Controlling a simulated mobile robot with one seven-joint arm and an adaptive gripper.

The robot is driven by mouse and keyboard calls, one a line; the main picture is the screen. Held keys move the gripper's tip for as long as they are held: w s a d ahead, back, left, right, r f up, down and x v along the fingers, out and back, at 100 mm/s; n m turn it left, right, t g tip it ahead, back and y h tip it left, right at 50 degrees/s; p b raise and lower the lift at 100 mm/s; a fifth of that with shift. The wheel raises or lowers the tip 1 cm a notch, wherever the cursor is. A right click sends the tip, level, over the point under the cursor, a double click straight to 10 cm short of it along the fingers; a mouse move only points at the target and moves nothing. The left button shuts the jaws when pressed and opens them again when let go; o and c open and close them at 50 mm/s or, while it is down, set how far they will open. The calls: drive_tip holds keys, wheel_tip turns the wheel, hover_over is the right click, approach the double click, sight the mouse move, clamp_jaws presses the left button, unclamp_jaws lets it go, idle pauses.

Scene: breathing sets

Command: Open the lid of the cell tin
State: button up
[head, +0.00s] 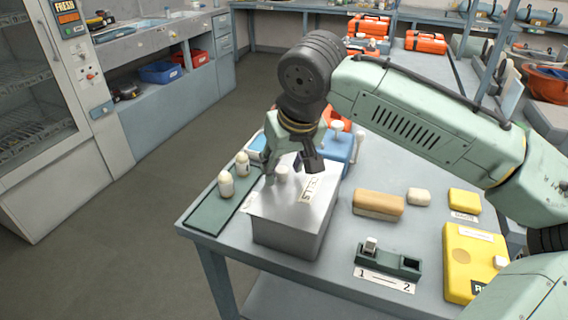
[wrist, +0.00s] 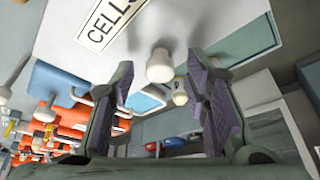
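The cell tin (head: 287,232) is a grey metal box near the left front of the table. Its flat lid (head: 300,208) lies shut on top, with a label reading CELLS (head: 312,189) and a pale round knob (head: 282,173). My gripper (head: 291,172) is over the lid, pointing down, its fingers spread. In the wrist view, the open gripper (wrist: 160,76) has one purple-padded finger on each side, with the knob (wrist: 160,66) between and slightly beyond the tips. A gap shows on both sides of the knob. The lid's far edge is partly hidden by my gripper.
Two cream bottles (head: 226,184) stand on a dark green mat (head: 208,208) left of the tin. A blue tray (head: 340,147) is behind it. To the right are a tan block (head: 378,204), a two-slot holder (head: 388,262) and a yellow case (head: 470,265).

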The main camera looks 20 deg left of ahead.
clamp_jaws()
idle(0.3)
idle(0.4)
